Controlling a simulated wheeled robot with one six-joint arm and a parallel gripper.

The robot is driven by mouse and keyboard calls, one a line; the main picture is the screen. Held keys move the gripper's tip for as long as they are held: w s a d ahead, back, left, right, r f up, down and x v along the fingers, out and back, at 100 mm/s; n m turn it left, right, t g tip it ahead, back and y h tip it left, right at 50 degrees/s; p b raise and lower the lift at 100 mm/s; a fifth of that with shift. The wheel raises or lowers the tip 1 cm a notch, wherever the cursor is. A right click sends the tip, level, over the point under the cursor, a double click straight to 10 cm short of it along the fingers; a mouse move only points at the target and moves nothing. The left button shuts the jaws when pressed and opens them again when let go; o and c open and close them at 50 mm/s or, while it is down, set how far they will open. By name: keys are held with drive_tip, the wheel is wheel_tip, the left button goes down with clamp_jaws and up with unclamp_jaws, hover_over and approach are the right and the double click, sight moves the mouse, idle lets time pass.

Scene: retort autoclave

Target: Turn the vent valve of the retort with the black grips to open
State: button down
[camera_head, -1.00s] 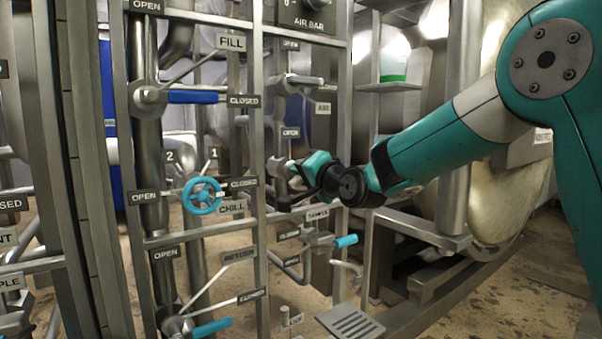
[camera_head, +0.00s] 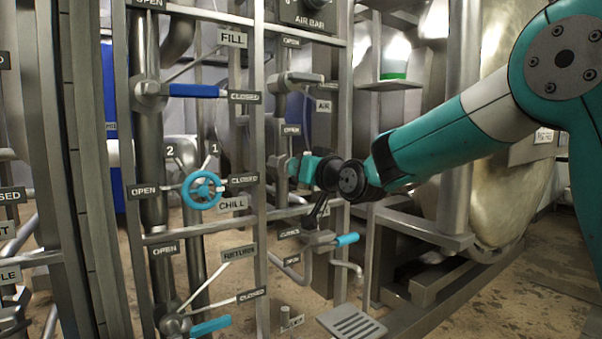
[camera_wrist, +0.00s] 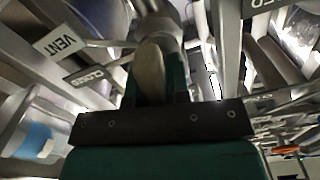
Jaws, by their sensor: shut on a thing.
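In the head view my gripper (camera_head: 298,168) is at a grey valve body (camera_head: 277,166) on the middle panel, and my wrist covers most of the handle. In the wrist view my gripper (camera_wrist: 155,88) is shut on the valve handle (camera_wrist: 151,70), which shows as a dull grey-brown rounded piece between the green fingers. A VENT tag (camera_wrist: 59,42) and an upside-down CLOSED plate (camera_wrist: 84,78) are left of it. Black colour on the grip cannot be made out.
The AIR valve (camera_head: 298,79) is above, and a valve with a light-blue grip (camera_head: 346,240) is below. The CHILL handwheel (camera_head: 202,190) and a blue-gripped FILL lever (camera_head: 195,90) are left. Upright frame bars (camera_head: 259,200) stand close to my gripper.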

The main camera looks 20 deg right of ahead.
drive_tip(key=shift+n+b, duration=0.3)
drive_tip(key=shift+n, duration=0.9)
drive_tip(key=c, duration=1.1)
unclamp_jaws()
drive_tip(key=shift+s, duration=0.15)
drive_tip(key=p+v, duration=0.2)
drive_tip(key=v, duration=1.5)
drive_tip(key=shift+s+p, duration=0.15)
drive_tip(key=shift+p, duration=0.25)
drive_tip(key=shift+r, duration=0.1)
